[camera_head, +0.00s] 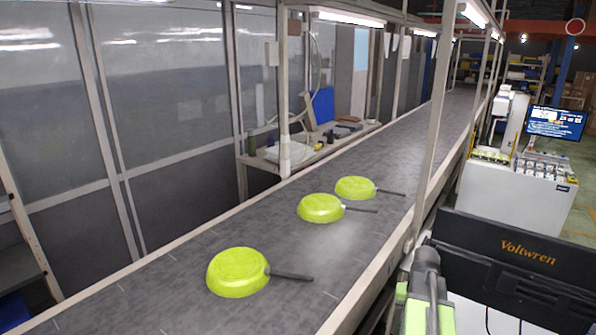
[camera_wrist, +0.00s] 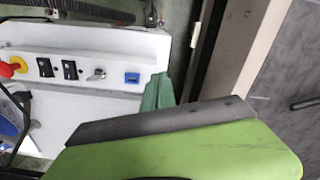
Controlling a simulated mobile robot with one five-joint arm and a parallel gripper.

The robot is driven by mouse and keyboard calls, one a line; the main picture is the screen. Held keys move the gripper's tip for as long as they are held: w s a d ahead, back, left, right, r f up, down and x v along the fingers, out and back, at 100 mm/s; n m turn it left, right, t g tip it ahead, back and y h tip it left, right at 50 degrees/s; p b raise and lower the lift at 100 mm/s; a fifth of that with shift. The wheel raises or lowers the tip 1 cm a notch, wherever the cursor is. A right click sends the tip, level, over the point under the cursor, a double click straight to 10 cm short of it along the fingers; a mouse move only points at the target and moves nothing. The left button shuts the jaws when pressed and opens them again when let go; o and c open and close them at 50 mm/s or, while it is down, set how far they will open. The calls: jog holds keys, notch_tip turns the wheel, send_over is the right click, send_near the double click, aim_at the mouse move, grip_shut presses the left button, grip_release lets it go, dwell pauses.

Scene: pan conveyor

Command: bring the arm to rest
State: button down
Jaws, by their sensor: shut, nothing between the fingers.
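My gripper (camera_wrist: 165,110) shows in the wrist view as green fingers with a dark grey edge. It is shut and holds nothing. In the head view my arm (camera_head: 425,285), grey and green, is at the lower right, beside the near side of the conveyor and apart from the pans. Where the fingertips are in the head view I cannot tell. The conveyor (camera_head: 180,285) carries three lime-green pans, bottom up, with dark handles pointing right: a near one (camera_head: 238,271), a middle one (camera_head: 320,208) and a far one (camera_head: 355,187).
The conveyor's pale side rail (camera_head: 372,275) and an upright post (camera_head: 436,110) stand close to my arm. A black Voltwren panel (camera_head: 510,262) is at the lower right. A white cabinet (camera_head: 510,200) with a monitor (camera_head: 556,123) stands behind it. A cluttered workbench (camera_head: 300,150) lies across the belt.

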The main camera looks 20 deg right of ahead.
jog(key=w+a+n, duration=0.3)
jog(key=a, duration=1.5)
jog(key=w+a+n, duration=0.3)
jog(key=a, duration=1.5)
jog(key=shift+w+n, duration=0.35)
jog(key=shift+n, duration=0.05)
